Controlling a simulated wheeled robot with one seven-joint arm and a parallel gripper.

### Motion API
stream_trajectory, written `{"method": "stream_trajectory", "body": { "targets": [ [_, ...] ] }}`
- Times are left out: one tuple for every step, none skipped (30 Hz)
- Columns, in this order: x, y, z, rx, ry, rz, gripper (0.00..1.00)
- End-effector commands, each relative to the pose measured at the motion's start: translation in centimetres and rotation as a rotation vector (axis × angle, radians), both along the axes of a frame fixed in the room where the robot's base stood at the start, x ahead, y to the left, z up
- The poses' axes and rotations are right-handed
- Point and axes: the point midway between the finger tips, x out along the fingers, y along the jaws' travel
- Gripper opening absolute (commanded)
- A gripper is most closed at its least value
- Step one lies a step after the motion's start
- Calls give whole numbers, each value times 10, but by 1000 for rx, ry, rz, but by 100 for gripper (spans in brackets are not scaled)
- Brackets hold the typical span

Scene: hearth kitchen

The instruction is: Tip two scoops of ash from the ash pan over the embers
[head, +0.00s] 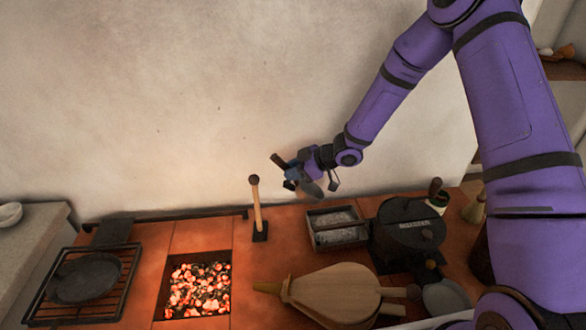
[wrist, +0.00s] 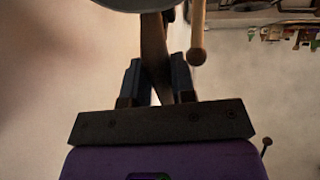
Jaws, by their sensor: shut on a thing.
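My gripper (head: 301,178) is shut on the handle of a scoop, in front of the wall and above the back of the hearth. In the head view the scoop's grey bowl (head: 312,188) hangs at the gripper's lower right. In the wrist view the wooden handle (wrist: 153,48) runs between the fingers, and the grey bowl shows only as an edge at the top. I cannot tell whether it holds ash. The ash pan (head: 309,222), a dark tray with grey ash, sits below and right of the gripper. Glowing embers (head: 197,290) lie in a recess at lower left.
An upright wooden-handled tool (head: 257,205) stands between embers and pan. Bellows (head: 330,292) lie in front. A black lidded pot (head: 407,232) stands right of the pan. A skillet (head: 86,278) rests on a grate at far left. The hearth's tiles between embers and bellows are clear.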

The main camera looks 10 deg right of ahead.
Motion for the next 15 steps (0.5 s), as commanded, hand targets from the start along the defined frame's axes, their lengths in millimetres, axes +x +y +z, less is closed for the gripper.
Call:
{"method": "stream_trajectory", "body": {
  "targets": [
    [0,0,-3,0,0,0,1],
    [0,0,-5,0,0,0,1],
    [0,0,-8,0,0,0,1],
    [0,0,-10,0,1,0,1],
    [0,0,-11,0,1,0,1],
    [0,0,-14,0,1,0,1],
    [0,-1,-15,0,0,0,1],
    [0,-1,-17,-1,-1,0,1],
    [0,-1,-20,-1,-1,0,1],
    [0,-1,-21,-1,0,0,1],
    [0,-1,-23,-1,0,0,1],
    [0,-1,-26,-1,1,-1,1],
    [0,-1,-28,-1,1,-1,1],
    [0,-2,-29,-1,1,-1,1],
    [0,-2,-32,-1,0,-1,1]
  ]
}}
